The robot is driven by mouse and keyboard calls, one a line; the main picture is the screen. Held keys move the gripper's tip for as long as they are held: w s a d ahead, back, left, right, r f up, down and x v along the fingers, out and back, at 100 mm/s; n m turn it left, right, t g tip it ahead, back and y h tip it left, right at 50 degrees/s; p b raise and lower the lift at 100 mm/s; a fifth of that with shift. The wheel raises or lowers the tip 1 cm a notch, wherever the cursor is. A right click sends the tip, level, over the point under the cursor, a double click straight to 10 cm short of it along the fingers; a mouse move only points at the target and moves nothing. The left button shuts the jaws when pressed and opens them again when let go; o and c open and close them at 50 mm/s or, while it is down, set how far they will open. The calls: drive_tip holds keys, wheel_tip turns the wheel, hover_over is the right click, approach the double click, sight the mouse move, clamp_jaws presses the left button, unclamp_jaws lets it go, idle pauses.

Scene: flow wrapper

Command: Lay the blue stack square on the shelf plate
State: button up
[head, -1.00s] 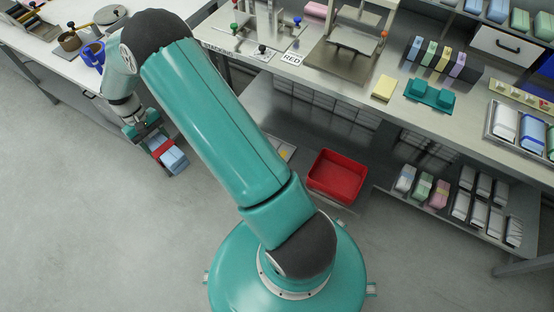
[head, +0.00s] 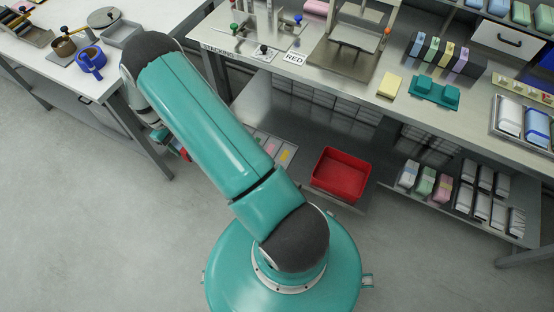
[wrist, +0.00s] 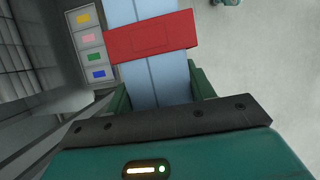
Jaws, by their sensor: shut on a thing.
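My gripper (wrist: 160,88) is shut on the blue stack (wrist: 142,12), a light blue block with a seam along its length and a red band around it. The green fingers stand on both sides of the stack. In the head view my gripper (head: 160,135) is mostly hidden behind my arm, and only a bit of the red band shows. A grey plate (head: 262,134) with coloured marks lies on the low shelf, partly covered by my arm. In the wrist view this plate (wrist: 102,60) shows yellow, pink, green and blue marks, left of the stack and apart from it.
A red bin (head: 341,174) stands right of the plate. The steel workbench (head: 440,112) overhangs the low shelf. The floor at lower left is clear.

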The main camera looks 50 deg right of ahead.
drive_tip(key=s+d+f+n+h, duration=0.1)
drive_tip(key=s+d+f+n, duration=0.1)
drive_tip(key=s+d+f, duration=0.35)
drive_tip(key=s+d+f+n+t+h, duration=0.1)
drive_tip(key=s+d+f+n, duration=0.15)
drive_tip(key=d+f, duration=0.6)
drive_tip(key=s+d+f+n+h, duration=0.1)
drive_tip(key=s+d+f+n, duration=0.2)
drive_tip(key=d+f, duration=0.4)
drive_tip(key=s+d+f+n+t, duration=0.2)
drive_tip(key=s+d+f+n, duration=0.4)
drive_tip(key=s, duration=0.4)
drive_tip(key=s+d+f+n+t, duration=0.2)
drive_tip(key=s+d+f+n, duration=0.2)
drive_tip(key=s+d, duration=0.45)
drive_tip(key=shift+h, duration=0.4)
drive_tip(key=shift+s+a+f, duration=0.2)
drive_tip(key=shift+s+f, duration=0.05)
drive_tip(key=shift+f, duration=0.8)
drive_tip(key=shift+s+a+f, duration=0.15)
drive_tip(key=shift+s+f, duration=0.1)
drive_tip(key=shift+f, duration=0.8)
drive_tip(key=shift+s+a+f, duration=0.2)
drive_tip(key=shift+s+f, duration=0.05)
drive_tip(key=shift+f, duration=0.8)
drive_tip(key=shift+f, duration=0.15)
drive_tip(key=o, duration=1.7)
drive_tip(key=shift+c, duration=0.2)
